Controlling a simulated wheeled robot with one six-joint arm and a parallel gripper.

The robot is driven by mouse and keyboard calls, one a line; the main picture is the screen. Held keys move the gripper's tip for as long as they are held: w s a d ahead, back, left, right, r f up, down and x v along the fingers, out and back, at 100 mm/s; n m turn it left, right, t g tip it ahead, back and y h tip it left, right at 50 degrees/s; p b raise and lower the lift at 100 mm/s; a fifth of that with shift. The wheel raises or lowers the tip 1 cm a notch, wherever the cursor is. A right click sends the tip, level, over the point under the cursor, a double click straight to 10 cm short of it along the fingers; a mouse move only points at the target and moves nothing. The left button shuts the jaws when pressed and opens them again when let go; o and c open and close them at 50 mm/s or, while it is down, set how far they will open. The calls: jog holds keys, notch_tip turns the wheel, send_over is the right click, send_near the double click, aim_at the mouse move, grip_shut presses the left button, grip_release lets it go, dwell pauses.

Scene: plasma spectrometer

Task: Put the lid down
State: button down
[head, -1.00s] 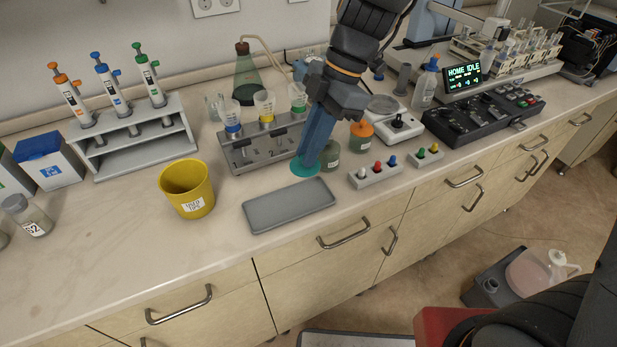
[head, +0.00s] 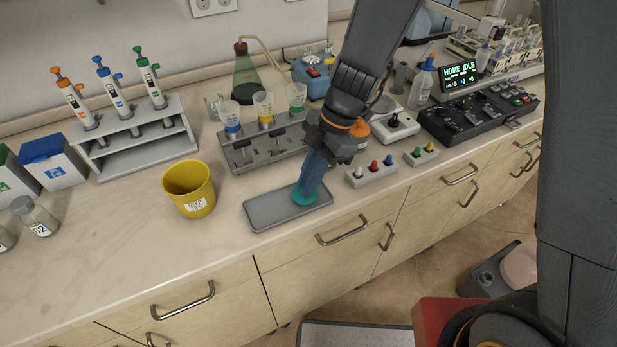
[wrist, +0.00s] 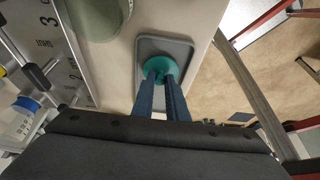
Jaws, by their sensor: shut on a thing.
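A round teal lid (head: 304,196) is held at the tips of my gripper (head: 307,186), over the right half of a grey tray (head: 262,216). In the wrist view the blue fingers of my gripper (wrist: 162,82) are shut on the lid (wrist: 161,64), with the tray (wrist: 178,44) directly behind it. The lid is very near the tray surface; I cannot tell whether it touches. An open jar (wrist: 98,16) of greenish content shows in the wrist view, and my arm hides it in the head view.
A rack of tubes (head: 240,161) stands behind the tray. A yellow bin (head: 188,189) is to its left and a strip of coloured knobs (head: 371,174) to its right. The counter's front edge lies just in front of the tray.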

jog(key=shift+f, duration=0.1)
jog(key=c, duration=1.7)
grip_release()
jog(key=shift+c, duration=0.2)
jog(key=shift+r, duration=0.25)
jog(key=b+v, duration=0.4)
jog(key=v, duration=0.8)
jog(key=s+d+f+m+t+h, duration=0.2)
jog(key=d+f+m, duration=0.1)
jog(key=d+m, duration=0.6)
jog(key=s+d+f+m+t+h, duration=0.1)
jog(key=s+d+f+m+h, duration=0.1)
jog(key=d+m, duration=0.8)
jog(key=shift+s+d+f+m+t, duration=0.35)
jog(key=shift+s+f+m, duration=0.4)
jog(key=shift+m, duration=1.95)
